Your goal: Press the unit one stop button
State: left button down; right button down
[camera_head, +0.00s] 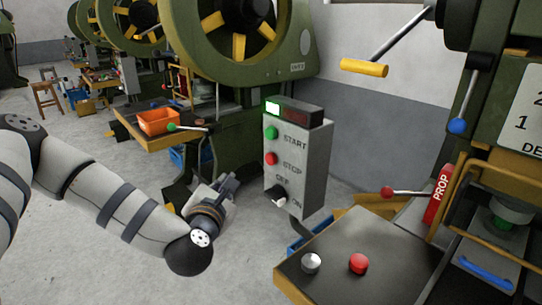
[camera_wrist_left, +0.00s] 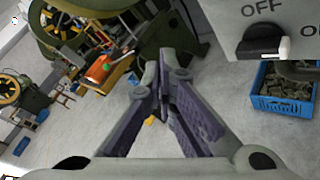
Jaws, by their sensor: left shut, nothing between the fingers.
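A grey control box (camera_head: 310,160) stands in the middle of the head view. Its red STOP button (camera_head: 270,158) sits below the green START button (camera_head: 271,132) and above a black OFF/ON knob (camera_head: 279,195). My left gripper (camera_head: 232,180) is shut and empty, left of the box and a little lower than the STOP button, apart from it. In the left wrist view the closed fingers (camera_wrist_left: 160,82) point towards the machines, and the OFF/ON knob (camera_wrist_left: 262,38) shows at upper right. The STOP button is out of that view. My right gripper is not in view.
A lit green lamp and dark display (camera_head: 294,111) top the box. A bench with a silver knob (camera_head: 311,262) and red knob (camera_head: 358,263) stands at front right. An orange bin (camera_head: 158,122) sits on a table behind. A blue crate (camera_wrist_left: 284,92) lies below the box.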

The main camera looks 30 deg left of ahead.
aim_at(271, 159)
pick_arm(q)
jog(key=shift+s+d, duration=0.1)
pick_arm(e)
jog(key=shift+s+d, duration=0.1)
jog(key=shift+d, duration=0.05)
